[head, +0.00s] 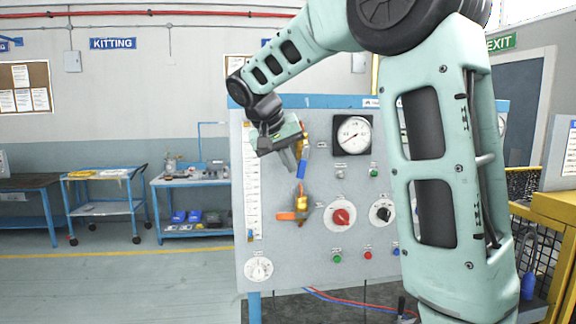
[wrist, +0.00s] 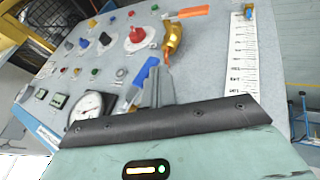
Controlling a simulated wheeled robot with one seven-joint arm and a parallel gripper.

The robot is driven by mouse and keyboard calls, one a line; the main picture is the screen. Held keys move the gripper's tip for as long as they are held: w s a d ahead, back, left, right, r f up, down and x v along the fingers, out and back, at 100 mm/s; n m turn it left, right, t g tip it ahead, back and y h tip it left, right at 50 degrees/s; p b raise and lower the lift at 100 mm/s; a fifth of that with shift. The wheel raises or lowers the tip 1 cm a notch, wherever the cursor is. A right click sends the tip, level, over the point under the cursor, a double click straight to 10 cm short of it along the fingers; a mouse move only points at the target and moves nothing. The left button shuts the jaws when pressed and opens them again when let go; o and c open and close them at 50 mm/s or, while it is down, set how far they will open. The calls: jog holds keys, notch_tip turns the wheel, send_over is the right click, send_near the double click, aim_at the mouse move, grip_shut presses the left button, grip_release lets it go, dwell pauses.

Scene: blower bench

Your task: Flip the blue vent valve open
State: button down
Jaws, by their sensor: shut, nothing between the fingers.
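The blue valve lever (head: 301,168) hangs nearly upright on the grey panel, beside my gripper's fingertips. In the wrist view the blue lever (wrist: 146,70) lies slantwise just left of the fingers. Whether they touch it I cannot tell. My gripper (head: 296,167) is shut and empty, pointing down at the panel; its closed fingers also show in the wrist view (wrist: 160,76). The blue valve's body is partly hidden by my gripper. Below the lever is a brass valve (head: 301,204) with an orange lever (head: 287,216) pointing left.
A pressure gauge (head: 352,135) is right of the blue lever. A red knob (head: 341,217), a black knob (head: 382,212) and several buttons sit lower on the panel. A ruler-like strip (head: 252,180) runs along the left. My arm covers the panel's right part.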

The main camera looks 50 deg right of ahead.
jog(key=shift+s+d+f+h+b, duration=0.2)
jog(key=shift+f+h+b, duration=0.2)
jog(key=shift+b, duration=0.3)
jog(key=shift+r, duration=0.1)
